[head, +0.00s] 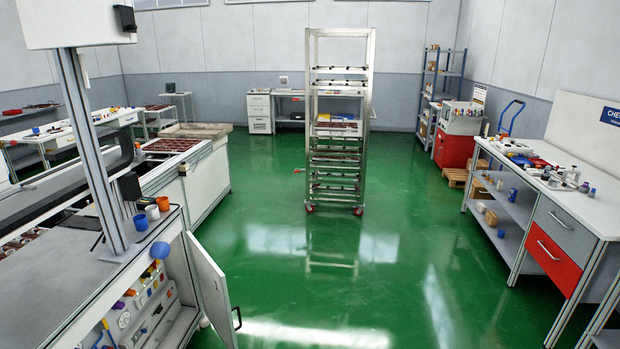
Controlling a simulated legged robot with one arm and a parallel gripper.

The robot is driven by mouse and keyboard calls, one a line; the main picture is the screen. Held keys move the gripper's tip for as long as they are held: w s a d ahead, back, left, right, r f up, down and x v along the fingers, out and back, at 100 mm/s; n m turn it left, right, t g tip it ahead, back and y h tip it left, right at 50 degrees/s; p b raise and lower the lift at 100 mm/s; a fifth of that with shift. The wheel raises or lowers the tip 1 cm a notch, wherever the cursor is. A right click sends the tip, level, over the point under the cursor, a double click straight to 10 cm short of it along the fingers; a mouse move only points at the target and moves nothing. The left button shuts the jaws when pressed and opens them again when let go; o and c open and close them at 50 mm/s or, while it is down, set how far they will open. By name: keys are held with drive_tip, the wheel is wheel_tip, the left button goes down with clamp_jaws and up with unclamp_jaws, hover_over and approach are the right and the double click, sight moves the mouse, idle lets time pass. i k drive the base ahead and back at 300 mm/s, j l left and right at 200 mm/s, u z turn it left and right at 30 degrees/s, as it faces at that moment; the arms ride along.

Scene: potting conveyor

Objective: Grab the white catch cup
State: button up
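I cannot single out the white catch cup for sure. Three small cups stand in a row on the left bench, by the post: a blue cup (140,222), a pale cup with a brownish top (152,213) and an orange cup (163,203). A blue round item (160,250) sits at the bench edge nearby. Several small white, blue and dark items (568,178) stand on the right workbench, too small to name. My gripper is not in view.
An open cabinet door (211,292) with a dark handle juts from the left bench (62,290) into the aisle. A wheeled metal rack (340,185) stands mid-room. The right workbench (560,205) has drawers. The green floor (330,270) between the benches is clear.

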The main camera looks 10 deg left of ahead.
sight(152, 211)
drive_tip(key=i+u, duration=0.15)
drive_tip(key=i, duration=0.45)
drive_tip(key=i+l+u, duration=0.2)
drive_tip(key=i, duration=0.4)
drive_tip(key=i+u, duration=0.15)
drive_tip(key=i, duration=0.5)
drive_tip(key=i+j+u, duration=0.2)
drive_tip(key=i+u, duration=0.5)
drive_tip(key=u, duration=0.2)
drive_tip(key=i+u, duration=0.4)
drive_tip(key=i+l+u, duration=0.2)
drive_tip(key=i+u, duration=0.4)
